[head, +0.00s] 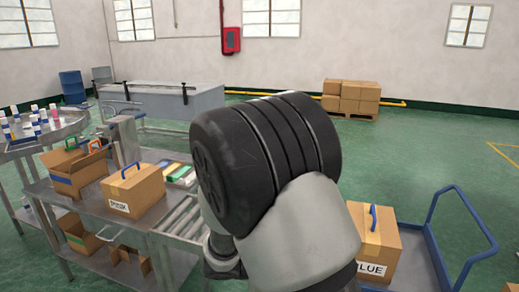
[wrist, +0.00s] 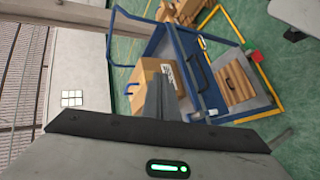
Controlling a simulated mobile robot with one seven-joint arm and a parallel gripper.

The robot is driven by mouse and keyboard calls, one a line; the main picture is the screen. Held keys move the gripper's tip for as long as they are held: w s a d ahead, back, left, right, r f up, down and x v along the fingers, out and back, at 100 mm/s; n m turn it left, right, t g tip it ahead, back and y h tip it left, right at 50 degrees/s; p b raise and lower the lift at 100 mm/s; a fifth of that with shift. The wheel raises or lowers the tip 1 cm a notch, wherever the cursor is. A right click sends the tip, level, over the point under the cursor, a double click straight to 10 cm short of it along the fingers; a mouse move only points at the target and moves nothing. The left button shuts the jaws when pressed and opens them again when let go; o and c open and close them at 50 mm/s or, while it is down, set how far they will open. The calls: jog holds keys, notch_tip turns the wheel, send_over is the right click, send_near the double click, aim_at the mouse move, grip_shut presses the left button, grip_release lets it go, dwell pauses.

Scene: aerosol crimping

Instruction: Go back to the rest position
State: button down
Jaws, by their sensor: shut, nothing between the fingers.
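My gripper (wrist: 160,82) shows in the wrist view with its grey fingers together and nothing between them. In the head view my large black and grey arm fills the middle, and I cannot make out the fingers there. A cardboard box marked BLUE (head: 388,250), with a blue handle, stands on the blue cart (head: 428,262) at the right, partly behind my arm.
A box with a blue handle (head: 135,190) and an open carton (head: 75,172) stand on the metal table (head: 60,198) at left. Roller bars (head: 180,214) run beside them. Bottles (head: 35,122) stand on a far-left table. Stacked boxes (head: 350,97) are at the back. Green floor lies clear at right.

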jog(key=s+r+m+t+y+p, duration=0.1)
jog(key=s+r+m+y+p, duration=0.1)
jog(key=s+r+y, duration=0.4)
jog(key=s+r+m+t+y+p, duration=0.1)
jog(key=s+r+y+p, duration=0.3)
jog(key=s+r, duration=0.6)
notch_tip(320, 180, up, 7)
jog(key=shift+f+m+y, duration=0.15)
jog(key=shift+m+y, duration=0.45)
jog(key=shift+y, duration=0.4)
